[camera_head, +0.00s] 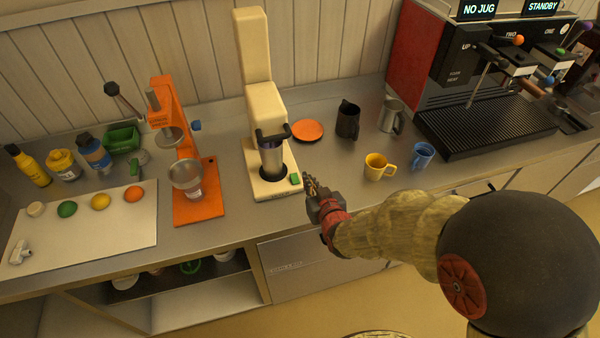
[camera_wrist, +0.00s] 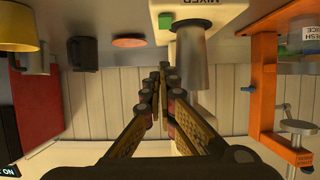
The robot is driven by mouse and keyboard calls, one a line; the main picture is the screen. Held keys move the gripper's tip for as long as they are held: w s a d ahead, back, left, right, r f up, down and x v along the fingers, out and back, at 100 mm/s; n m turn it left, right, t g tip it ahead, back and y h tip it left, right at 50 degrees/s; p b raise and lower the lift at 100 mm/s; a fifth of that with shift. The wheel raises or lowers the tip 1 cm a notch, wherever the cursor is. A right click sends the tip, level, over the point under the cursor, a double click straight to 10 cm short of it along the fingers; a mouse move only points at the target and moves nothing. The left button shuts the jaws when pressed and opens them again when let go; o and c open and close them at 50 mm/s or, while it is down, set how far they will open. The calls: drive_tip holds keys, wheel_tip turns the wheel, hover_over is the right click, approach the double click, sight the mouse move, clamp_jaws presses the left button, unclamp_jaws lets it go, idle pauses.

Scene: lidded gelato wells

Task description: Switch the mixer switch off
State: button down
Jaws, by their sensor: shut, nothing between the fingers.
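The cream mixer (camera_head: 253,45) stands upright on the counter, with a metal cup (camera_head: 271,157) in it. Its small green switch (camera_head: 295,179) is on the front right corner of the base; I cannot tell its position. In the wrist view, which is upside down, the switch (camera_wrist: 166,21) shows at the edge of the base, beside the cup (camera_wrist: 191,60). My gripper (camera_head: 311,186) is shut and empty, just right of the switch in the head view. In the wrist view the fingertips (camera_wrist: 163,74) are together, apparently short of the switch.
An orange press (camera_head: 199,208) stands left of the mixer. An orange saucer (camera_head: 308,130) lies behind my gripper. A yellow mug (camera_head: 379,167), a blue mug (camera_head: 422,156) and a dark pitcher (camera_head: 347,120) stand to the right. A coffee machine (camera_head: 430,60) fills the right end.

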drive_tip(key=b, duration=0.1)
hover_over(298, 177)
drive_tip(key=s, duration=0.2)
drive_tip(key=f, duration=0.4)
drive_tip(key=shift+d, duration=0.35)
drive_tip(key=shift+w+a+f+b, duration=0.1)
drive_tip(key=shift+w+f+b, duration=0.15)
drive_tip(key=shift+f, duration=0.35)
drive_tip(key=shift+w+a+f+b, duration=0.1)
drive_tip(key=shift+w+f+b, duration=0.1)
drive_tip(key=shift+f, duration=0.35)
drive_tip(key=shift+w+f, duration=0.25)
drive_tip(key=shift+f, duration=0.35)
drive_tip(key=shift+w+a+f+g+p, duration=0.15)
drive_tip(key=shift+w+g+p, duration=0.2)
drive_tip(key=shift+g+p, duration=0.3)
drive_tip(key=shift+f, duration=0.2)
drive_tip(key=shift+s, duration=0.15)
drive_tip(key=shift+s+d+f, duration=0.1)
drive_tip(key=shift+s+d, duration=0.15)
drive_tip(key=shift+s, duration=0.4)
